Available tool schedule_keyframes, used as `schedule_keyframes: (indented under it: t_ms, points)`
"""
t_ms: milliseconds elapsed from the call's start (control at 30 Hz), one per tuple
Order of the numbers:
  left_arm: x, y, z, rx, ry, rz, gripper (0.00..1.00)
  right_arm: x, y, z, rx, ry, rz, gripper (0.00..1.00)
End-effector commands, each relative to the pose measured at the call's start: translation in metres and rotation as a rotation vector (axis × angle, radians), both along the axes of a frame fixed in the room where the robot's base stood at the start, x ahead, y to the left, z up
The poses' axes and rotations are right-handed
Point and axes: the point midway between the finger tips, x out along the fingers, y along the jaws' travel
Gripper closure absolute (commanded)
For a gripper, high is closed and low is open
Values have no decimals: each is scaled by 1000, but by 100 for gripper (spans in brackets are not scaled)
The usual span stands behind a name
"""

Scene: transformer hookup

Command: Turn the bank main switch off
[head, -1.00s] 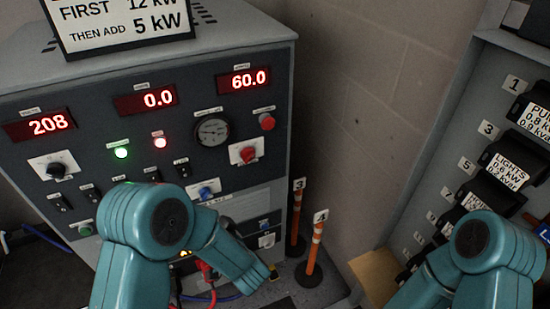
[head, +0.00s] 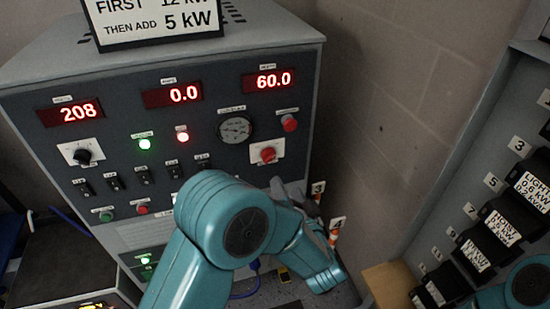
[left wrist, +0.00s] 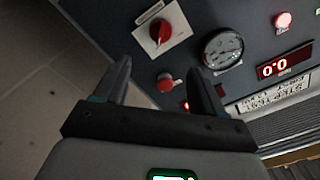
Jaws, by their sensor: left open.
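A red rotary switch (head: 267,153) on a pale square plate sits at the right side of the grey console's front panel. Its label is too small to read. In the left wrist view the red switch (left wrist: 157,32) is up and left, beyond the fingertips. My left gripper (head: 296,188) is just below and right of the switch in the head view, apart from it. In the left wrist view my left gripper (left wrist: 162,72) has its two fingers spread and nothing between them touching. My right gripper is out of frame.
A red button (head: 289,123) is near the switch, and it shows between the fingers in the left wrist view (left wrist: 166,82). A round gauge (head: 235,129) is left of it. Orange posts (head: 334,233) stand beside the console.

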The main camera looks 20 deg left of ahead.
Motion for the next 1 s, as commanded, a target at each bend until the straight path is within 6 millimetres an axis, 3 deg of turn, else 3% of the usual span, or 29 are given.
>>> schedule_keyframes:
  t_ms: [300, 500, 933, 967, 1000]
  points:
    - [64, 43, 1, 0, -2, 3, 30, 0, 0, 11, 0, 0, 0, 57]
    - [92, 60, 1, 0, 0, -1, 30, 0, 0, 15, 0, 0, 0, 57]
    - [104, 67, 0, 1, 1, -4, 30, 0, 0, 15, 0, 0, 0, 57]
    - [104, 67, 0, 1, 1, -4, 34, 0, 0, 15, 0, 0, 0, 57]
    - [104, 67, 0, 1, 1, -4, 47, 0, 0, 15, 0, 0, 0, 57]
